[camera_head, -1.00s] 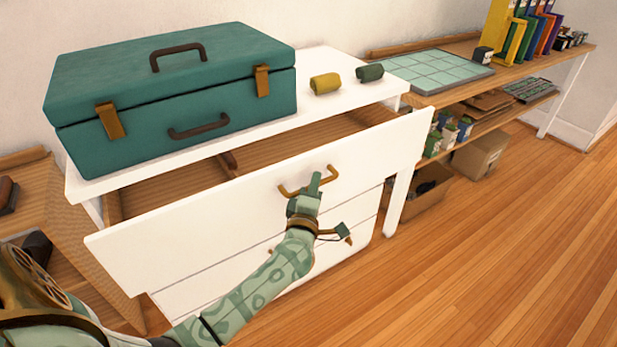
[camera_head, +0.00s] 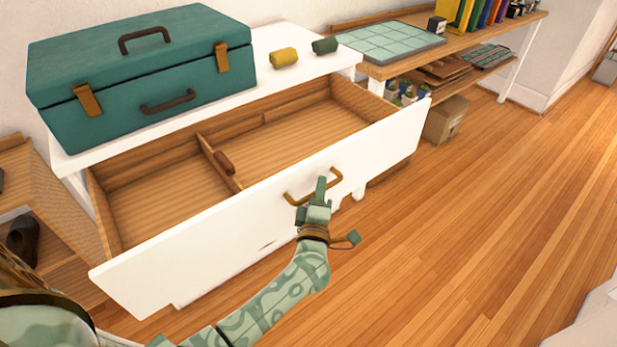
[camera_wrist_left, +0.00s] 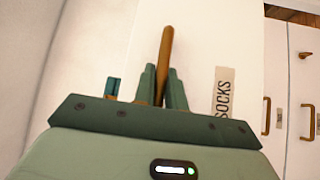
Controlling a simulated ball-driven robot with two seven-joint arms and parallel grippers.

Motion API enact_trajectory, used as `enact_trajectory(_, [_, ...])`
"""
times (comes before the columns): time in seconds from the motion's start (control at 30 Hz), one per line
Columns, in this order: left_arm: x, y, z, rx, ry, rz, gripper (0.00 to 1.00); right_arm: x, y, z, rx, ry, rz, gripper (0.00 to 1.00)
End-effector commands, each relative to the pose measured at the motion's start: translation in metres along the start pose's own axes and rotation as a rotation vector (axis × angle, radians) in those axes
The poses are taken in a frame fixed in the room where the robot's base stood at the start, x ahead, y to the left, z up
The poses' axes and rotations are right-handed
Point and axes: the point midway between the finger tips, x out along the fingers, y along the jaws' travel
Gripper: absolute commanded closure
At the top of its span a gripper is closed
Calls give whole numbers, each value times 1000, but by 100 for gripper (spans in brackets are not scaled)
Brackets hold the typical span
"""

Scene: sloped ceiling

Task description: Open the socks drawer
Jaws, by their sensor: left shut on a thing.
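The socks drawer (camera_head: 250,235) is the top drawer of a white dresser and stands far out, showing its wooden inside with a divider. Its white front carries a brass handle (camera_head: 296,199). My left gripper (camera_head: 318,192) is at the handle, and in the left wrist view its fingers (camera_wrist_left: 160,85) are shut on the handle bar (camera_wrist_left: 165,50). A label reading SOCKS (camera_wrist_left: 222,92) is on the drawer front beside the fingers. A small reddish-brown item (camera_head: 224,162) sits at the divider. My right gripper is not in view.
A teal suitcase (camera_head: 140,75), a yellow roll (camera_head: 284,57) and a dark green roll (camera_head: 325,45) are on the dresser top. A shelf unit (camera_head: 455,60) with books and boxes stands to the right. The wooden floor (camera_head: 480,220) at right is clear.

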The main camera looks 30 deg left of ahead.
Motion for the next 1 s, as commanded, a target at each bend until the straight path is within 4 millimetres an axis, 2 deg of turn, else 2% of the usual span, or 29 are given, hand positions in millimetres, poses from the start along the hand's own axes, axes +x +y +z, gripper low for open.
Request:
enact_trajectory(0.2, [-23,5,22,-1,-1,-3,100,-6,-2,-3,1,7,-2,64])
enact_trajectory(0.4, [-36,8,35,0,0,-4,100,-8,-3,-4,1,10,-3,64])
enact_trajectory(1.0, [-43,9,42,1,1,-4,100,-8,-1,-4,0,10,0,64])
